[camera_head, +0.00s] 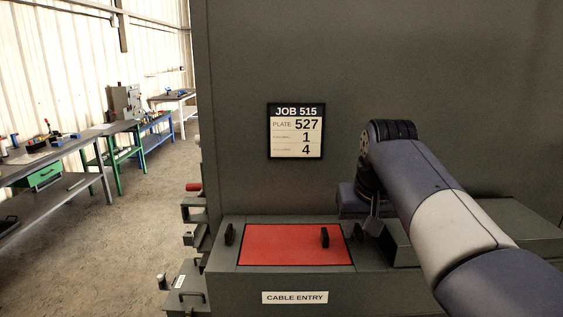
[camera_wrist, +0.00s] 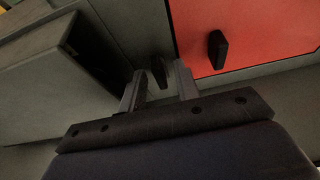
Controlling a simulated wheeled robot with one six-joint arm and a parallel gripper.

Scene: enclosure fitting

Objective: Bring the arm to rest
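My gripper (camera_head: 374,222) hangs from the arm at the right of the cable entry ledge in the head view. In the wrist view my gripper's (camera_wrist: 159,76) two fingers stand apart. A black latch (camera_wrist: 158,72) on the grey ledge shows between the fingertips, with gaps on both sides. Whether the fingertips reach down around it I cannot tell. A red plate (camera_head: 285,246) lies in the ledge opening, and it also shows in the wrist view (camera_wrist: 262,32). A black handle (camera_head: 325,237) stands on the plate, seen too in the wrist view (camera_wrist: 216,50).
Another black latch (camera_head: 229,234) stands left of the plate. A grey box (camera_wrist: 85,75) is close beside my gripper. The tall enclosure wall (camera_head: 400,60) rises behind, with a job card (camera_head: 296,131). Workbenches (camera_head: 60,155) line the far left; the floor (camera_head: 140,220) between is open.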

